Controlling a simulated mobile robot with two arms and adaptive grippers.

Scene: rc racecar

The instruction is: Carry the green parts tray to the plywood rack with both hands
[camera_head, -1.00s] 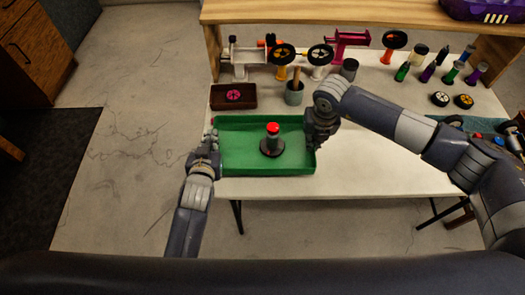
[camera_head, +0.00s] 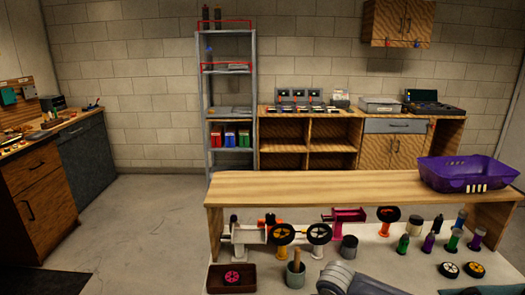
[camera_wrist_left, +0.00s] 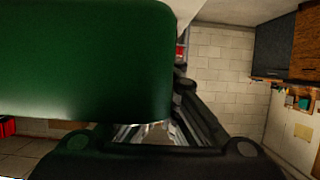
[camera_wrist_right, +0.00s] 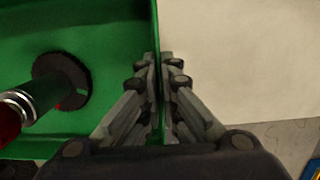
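The green tray shows in the right wrist view (camera_wrist_right: 110,30) and the left wrist view (camera_wrist_left: 80,60); it is below the head view. My right gripper (camera_wrist_right: 159,75) pinches the tray's wall, one finger on each side. A plywood riser (camera_head: 320,188) spans the back of the worktable, and an open plywood unit (camera_head: 310,140) stands at the far wall. I cannot tell which is the rack.
A purple basket (camera_head: 465,174) sits on the riser. Wheels, bottles, a brown box (camera_head: 232,277) and a grey cup (camera_head: 295,274) crowd the table. A grey metal shelf (camera_head: 230,100) stands at the back wall. The floor (camera_head: 150,215) left of the table is clear.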

